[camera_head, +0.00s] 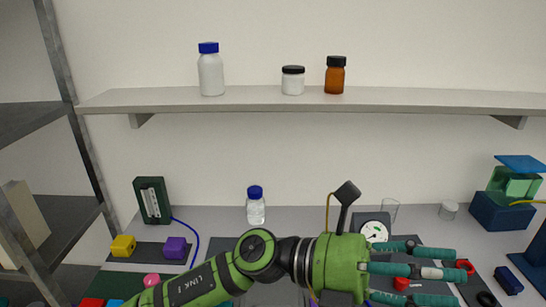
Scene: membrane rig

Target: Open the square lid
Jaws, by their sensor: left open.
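My left gripper (459,275) is open. Its green body and teal fingers reach to the right above a dark mat, low in the view. At the far right stands a dark blue box with a green part (515,184) on it. A flat blue plate (520,163) sits above that part; it may be the square lid, but I cannot tell for sure. The gripper is left of this stack and apart from it. My left arm hides part of the bench. My right gripper does not show.
A blue-capped bottle (256,209) stands at the back. Yellow (123,246) and purple (176,247) blocks lie left. A shelf (250,103) with bottles hangs above. A dark blue block (508,280) lies right.

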